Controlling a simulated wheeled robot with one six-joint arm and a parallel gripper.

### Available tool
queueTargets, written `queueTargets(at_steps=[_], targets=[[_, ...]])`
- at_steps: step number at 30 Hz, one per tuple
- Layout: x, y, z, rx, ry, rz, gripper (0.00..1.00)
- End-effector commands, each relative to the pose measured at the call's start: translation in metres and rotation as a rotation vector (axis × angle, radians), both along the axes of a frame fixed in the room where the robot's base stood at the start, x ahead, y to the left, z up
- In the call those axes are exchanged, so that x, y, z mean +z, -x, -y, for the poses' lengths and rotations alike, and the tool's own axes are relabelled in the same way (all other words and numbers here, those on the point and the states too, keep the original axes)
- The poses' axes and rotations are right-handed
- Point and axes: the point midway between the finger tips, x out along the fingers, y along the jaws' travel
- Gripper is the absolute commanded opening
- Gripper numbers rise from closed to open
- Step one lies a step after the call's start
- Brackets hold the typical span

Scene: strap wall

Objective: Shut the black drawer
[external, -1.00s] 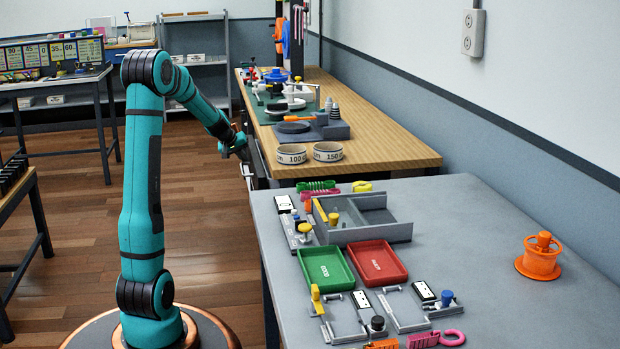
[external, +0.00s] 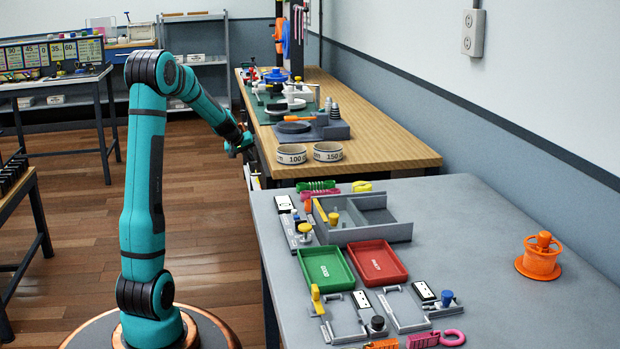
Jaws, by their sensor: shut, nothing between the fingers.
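My gripper (external: 243,150) is at the end of the teal arm, beside the near left corner of the wooden bench. Its fingers are small and dark here; they are shut with nothing between them. The black drawer (external: 258,168) seems to be the dark front under the bench's left edge, just below and right of my gripper. It is mostly hidden by the bench top and my gripper. How far it stands out, and whether the gripper touches it, I cannot tell.
Two round labelled dishes (external: 291,154) stand on the wooden bench (external: 395,145) above the drawer. The grey table (external: 470,230) in front holds a divided tray (external: 375,234), a green tray (external: 326,268) and a red tray (external: 377,262). The floor left of the bench is clear.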

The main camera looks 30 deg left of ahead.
Motion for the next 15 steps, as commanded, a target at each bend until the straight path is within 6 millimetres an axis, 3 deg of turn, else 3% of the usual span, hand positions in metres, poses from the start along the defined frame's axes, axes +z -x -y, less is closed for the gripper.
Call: queueTargets(at_steps=[9, 15], targets=[[0.001, 0.031, -0.031, 0.004, 0.000, 0.000, 0.00], [0.036, 0.053, -0.031, 0.000, -0.001, 0.003, 0.00]])
